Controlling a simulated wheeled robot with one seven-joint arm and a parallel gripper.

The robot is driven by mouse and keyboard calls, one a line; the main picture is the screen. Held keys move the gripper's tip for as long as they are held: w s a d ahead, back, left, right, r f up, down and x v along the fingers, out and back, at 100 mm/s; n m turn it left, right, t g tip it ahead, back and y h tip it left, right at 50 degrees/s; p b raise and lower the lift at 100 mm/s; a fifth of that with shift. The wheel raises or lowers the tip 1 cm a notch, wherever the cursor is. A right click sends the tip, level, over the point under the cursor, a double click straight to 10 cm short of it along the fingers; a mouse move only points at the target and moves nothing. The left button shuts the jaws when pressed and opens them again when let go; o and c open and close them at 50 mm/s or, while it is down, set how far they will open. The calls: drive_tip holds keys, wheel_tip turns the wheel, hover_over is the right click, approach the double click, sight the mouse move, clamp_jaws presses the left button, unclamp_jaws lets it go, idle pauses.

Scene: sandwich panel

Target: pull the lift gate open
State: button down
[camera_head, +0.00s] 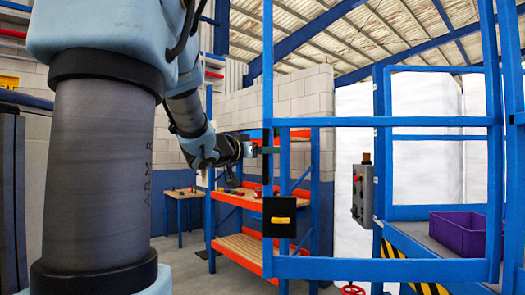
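The lift gate (390,122) is a blue tubular frame filling the centre and right of the view. Its lower rail (385,268) runs across the front. A black box with a yellow label or handle (280,219) is on its left post. My gripper (266,150) is at the upper part of that left post, just below the top rail. Its dark fingertips are at or overlapping the post. I cannot tell whether they touch or grip it, nor whether the fingers are open or shut. Behind the gate, the lift platform (430,240) shows.
A purple crate (468,232) stands on the platform at right. A grey control box (362,193) with buttons hangs on a blue post. Behind my gripper stands an orange-and-blue workbench (240,246), with a smaller table (183,193) to its left. A red handwheel (352,289) is low at centre.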

drive_tip(key=shift+s+d, duration=0.5)
drive_tip(key=c, duration=0.6)
unclamp_jaws()
drive_tip(key=shift+c, duration=1)
drive_tip(key=a+b+v, duration=0.1)
drive_tip(key=b+v, duration=0.1)
drive_tip(key=v, duration=0.9)
drive_tip(key=shift+w, duration=0.25)
drive_tip(key=shift+d, duration=0.1)
